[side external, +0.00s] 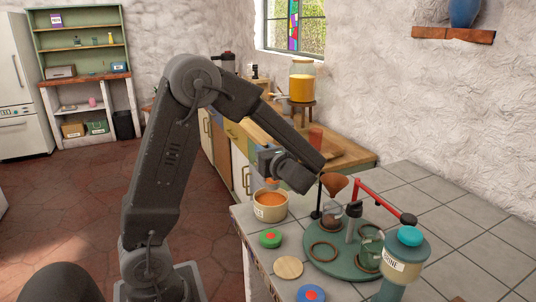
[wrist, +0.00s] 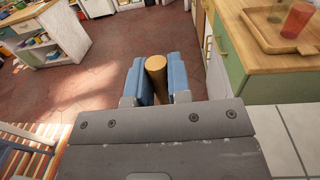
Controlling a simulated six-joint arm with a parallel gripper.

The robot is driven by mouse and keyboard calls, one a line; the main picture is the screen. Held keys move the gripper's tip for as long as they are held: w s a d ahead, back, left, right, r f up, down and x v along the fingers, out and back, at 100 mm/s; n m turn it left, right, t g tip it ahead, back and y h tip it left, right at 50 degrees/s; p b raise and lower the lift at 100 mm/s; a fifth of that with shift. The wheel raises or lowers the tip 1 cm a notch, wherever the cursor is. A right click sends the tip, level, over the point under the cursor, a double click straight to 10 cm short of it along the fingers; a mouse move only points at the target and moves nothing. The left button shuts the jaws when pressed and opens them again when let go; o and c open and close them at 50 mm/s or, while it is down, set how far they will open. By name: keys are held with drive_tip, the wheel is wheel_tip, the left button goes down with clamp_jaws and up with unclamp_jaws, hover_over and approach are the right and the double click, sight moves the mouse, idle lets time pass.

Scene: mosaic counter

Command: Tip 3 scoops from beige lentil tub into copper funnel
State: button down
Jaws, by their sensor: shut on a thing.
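The beige tub (side external: 271,214) stands near the counter's left edge in the side view, with orange lentils in it. My gripper (side external: 268,158) is above the tub, with blue finger pads. In the wrist view my gripper (wrist: 156,80) is shut on a round wooden handle (wrist: 156,68), presumably the scoop's. The scoop's bowl is not clear in either view, so I cannot tell what it holds. The copper funnel (side external: 335,183) is right of the tub, held up over the green round base (side external: 325,262). My wrist is close to the funnel's upper left in the picture.
A red lever (side external: 376,200) reaches over the green base, which bears rings and glass jars. A teal-capped jar (side external: 402,262) stands at right. The tiles at far right are bare.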

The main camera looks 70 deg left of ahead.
wheel_tip(320, 180, up, 14)
drive_tip(key=w+d, duration=1.4)
drive_tip(key=w, duration=0.1)
drive_tip(key=f, duration=0.5)
drive_tip(key=shift+a+f, duration=0.35)
